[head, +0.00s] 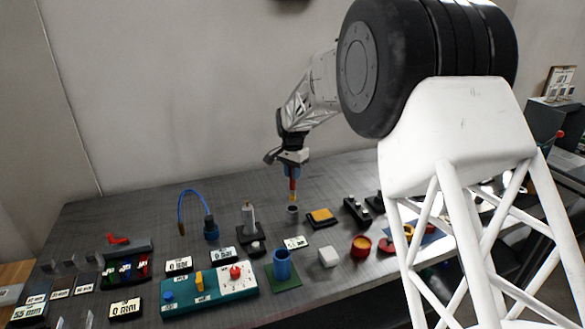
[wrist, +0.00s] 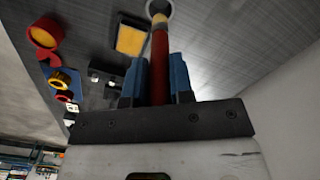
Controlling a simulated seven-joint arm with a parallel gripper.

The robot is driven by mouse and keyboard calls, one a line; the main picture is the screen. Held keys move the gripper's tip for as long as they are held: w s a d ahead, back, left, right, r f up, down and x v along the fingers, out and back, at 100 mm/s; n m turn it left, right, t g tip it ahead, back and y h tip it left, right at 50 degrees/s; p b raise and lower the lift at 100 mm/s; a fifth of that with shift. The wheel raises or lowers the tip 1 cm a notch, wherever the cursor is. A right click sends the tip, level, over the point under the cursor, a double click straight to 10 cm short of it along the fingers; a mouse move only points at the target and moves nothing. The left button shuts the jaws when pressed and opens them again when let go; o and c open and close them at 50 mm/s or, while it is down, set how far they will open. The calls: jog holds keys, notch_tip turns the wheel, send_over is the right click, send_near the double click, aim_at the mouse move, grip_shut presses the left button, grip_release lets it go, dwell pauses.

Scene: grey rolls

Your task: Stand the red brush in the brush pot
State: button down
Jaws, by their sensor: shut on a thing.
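My gripper (head: 292,172) has blue fingers, which also show in the wrist view (wrist: 158,78). It is shut on the red brush (head: 293,187), which hangs upright below it with its yellow end down. In the wrist view the red shaft (wrist: 159,62) runs between the fingers. A small grey pot (head: 292,215), apparently the brush pot, stands on the table straight below the brush. In the wrist view its round rim (wrist: 149,9) appears around the brush's far end. The yellow end is at or just above the rim; I cannot tell whether it is inside.
A yellow pad in a dark frame (head: 322,217) lies close right of the pot, with a black block (head: 356,211) beyond. A white upright piece on a dark base (head: 249,228) stands to the left. A blue cup (head: 282,266) and white box (head: 328,257) stand nearer the front.

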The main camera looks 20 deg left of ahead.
aim_at(293, 189)
jog(key=shift+f, duration=1.15)
jog(key=shift+f, duration=3.35)
dwell(0.9)
jog(key=c, duration=0.9)
grip_release()
jog(key=shift+r, duration=0.1)
jog(key=shift+r, duration=3.8)
